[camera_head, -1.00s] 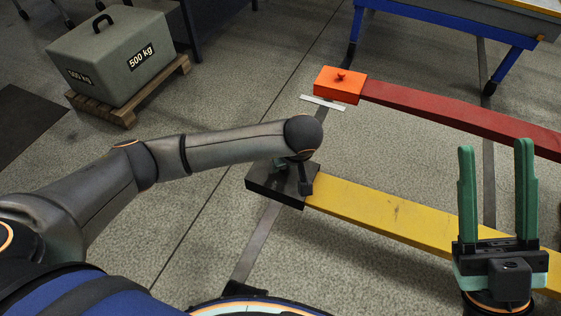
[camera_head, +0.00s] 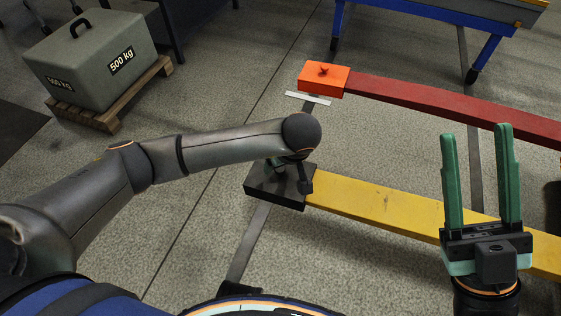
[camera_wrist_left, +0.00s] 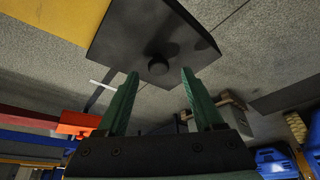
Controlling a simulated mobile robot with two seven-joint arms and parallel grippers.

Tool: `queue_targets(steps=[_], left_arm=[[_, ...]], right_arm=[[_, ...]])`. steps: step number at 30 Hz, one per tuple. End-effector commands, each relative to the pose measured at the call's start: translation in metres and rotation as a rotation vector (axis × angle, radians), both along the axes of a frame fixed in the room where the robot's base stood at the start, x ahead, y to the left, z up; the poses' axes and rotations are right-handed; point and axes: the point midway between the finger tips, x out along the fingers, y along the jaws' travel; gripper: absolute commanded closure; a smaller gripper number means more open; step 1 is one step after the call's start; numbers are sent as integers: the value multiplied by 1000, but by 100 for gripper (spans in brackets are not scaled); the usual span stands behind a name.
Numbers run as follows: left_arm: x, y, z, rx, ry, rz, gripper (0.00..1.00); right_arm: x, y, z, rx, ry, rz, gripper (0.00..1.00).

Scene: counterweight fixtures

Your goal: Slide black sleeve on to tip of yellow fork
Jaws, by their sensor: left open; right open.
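The black sleeve (camera_head: 262,195) is a flat dark box at the left end of the yellow fork (camera_head: 385,208). Its right side meets the fork; I cannot tell how much of the fork is inside it. In the left wrist view the sleeve (camera_wrist_left: 120,42) has a round dark knob (camera_wrist_left: 158,66), and the yellow fork (camera_wrist_left: 50,22) adjoins its left edge. My left gripper (camera_wrist_left: 160,73) is open, with the knob seen between its fingertips; contact is unclear. In the head view my left wrist mostly hides that gripper. My right gripper (camera_head: 477,132) is open and empty, fingers up, in front of the yellow fork.
A red fork (camera_head: 440,100) with an orange sleeve (camera_head: 323,79) on its tip lies behind. A grey 500 kg weight (camera_head: 90,60) stands on a wooden pallet (camera_head: 118,108) at the far left. A blue-framed table (camera_head: 430,12) is at the back.

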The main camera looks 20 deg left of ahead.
Motion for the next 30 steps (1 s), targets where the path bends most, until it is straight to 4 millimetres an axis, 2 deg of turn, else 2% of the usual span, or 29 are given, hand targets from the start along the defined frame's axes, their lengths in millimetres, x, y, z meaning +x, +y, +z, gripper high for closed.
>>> queue_targets(steps=[2, 5, 12, 15, 18, 21, 25, 30], left_arm=[[0, 0, -1, 1, 1, 0, 31], [-2, -2, 9, -1, -2, -1, 31], [-15, -14, 57, 0, -6, -4, 31], [-22, -20, 79, 0, -4, -4, 31], [-27, -24, 91, -1, -3, -2, 31], [-31, -27, 103, -1, -3, -1, 31], [-34, -30, 112, -1, -2, -1, 31], [-36, -31, 116, 1, -1, 0, 31]], right_arm=[[0, 0, 0, 3, 1, 1, 50], [0, 0, 4, 4, 5, 4, 50], [-1, 1, 21, -13, -13, -4, 50], [4, -1, 23, -14, 11, -16, 50], [26, -6, -9, -8, 157, -55, 50], [36, -7, -23, -9, 229, -67, 50], [43, -9, -36, -7, 290, -76, 50], [47, -9, -43, -8, 319, -80, 50]])
